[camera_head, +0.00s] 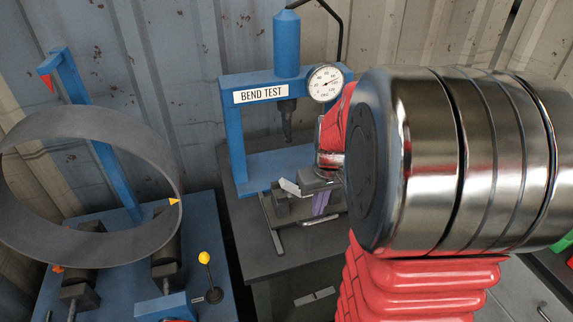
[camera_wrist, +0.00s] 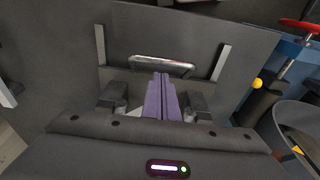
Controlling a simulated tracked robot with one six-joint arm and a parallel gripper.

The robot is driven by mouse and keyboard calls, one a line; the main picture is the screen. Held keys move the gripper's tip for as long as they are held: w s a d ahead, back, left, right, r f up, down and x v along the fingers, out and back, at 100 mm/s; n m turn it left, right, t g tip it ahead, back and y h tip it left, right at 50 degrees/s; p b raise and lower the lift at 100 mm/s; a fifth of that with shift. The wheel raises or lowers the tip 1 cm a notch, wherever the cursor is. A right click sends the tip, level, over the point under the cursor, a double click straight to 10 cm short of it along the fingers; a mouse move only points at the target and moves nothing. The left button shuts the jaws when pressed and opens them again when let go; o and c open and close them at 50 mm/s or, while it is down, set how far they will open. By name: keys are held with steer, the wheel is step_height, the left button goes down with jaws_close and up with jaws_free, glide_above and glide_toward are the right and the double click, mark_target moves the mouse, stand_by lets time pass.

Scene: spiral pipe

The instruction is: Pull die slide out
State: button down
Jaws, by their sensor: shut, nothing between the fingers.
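The die slide's bright bar handle (camera_wrist: 162,66) shows in the wrist view just beyond my fingertips, between two pale side strips. In the head view the handle (camera_head: 322,219) lies at the front of the blue press marked BEND TEST (camera_head: 262,95). My gripper (camera_wrist: 160,78) has its purple fingers together, with nothing between them. The fingers point down toward the handle and overlap its lower edge in the picture; I cannot tell whether they touch it. In the head view my gripper (camera_head: 320,206) is partly hidden by my arm. The slide's body is largely hidden.
A round dial gauge (camera_head: 326,84) hangs on the press's right side, close to my arm. At left stands a blue roller machine with a large grey ring (camera_head: 160,150) and a yellow-knobbed lever (camera_head: 204,258). The dark bench (camera_head: 255,262) is clear at its front.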

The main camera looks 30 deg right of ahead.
steer(key=shift+w+r, duration=0.2)
steer(key=shift+r, duration=0.85)
steer(key=shift+w+r, duration=0.2)
steer(key=shift+r, duration=0.85)
steer(key=s, duration=0.1)
steer(key=a+m, duration=0.1)
steer(key=s+a, duration=0.1)
steer(key=shift+s+a+f, duration=0.2)
steer(key=shift+s+f, duration=0.05)
steer(key=shift+s, duration=0.05)
steer(key=s+a+r+n+t, duration=0.2)
steer(key=s+a+r, duration=0.1)
steer(key=a, duration=0.7)
steer(key=s+a+r+n+t, duration=0.1)
steer(key=s+a+r, duration=0.3)
steer(key=a, duration=0.6)
step_height(320, 180, up, 2)
steer(key=shift+s+a+r+n+t, duration=0.15)
steer(key=shift+s+r+n+t, duration=0.05)
steer(key=shift+n+t, duration=0.25)
steer(key=shift+a, duration=0.1)
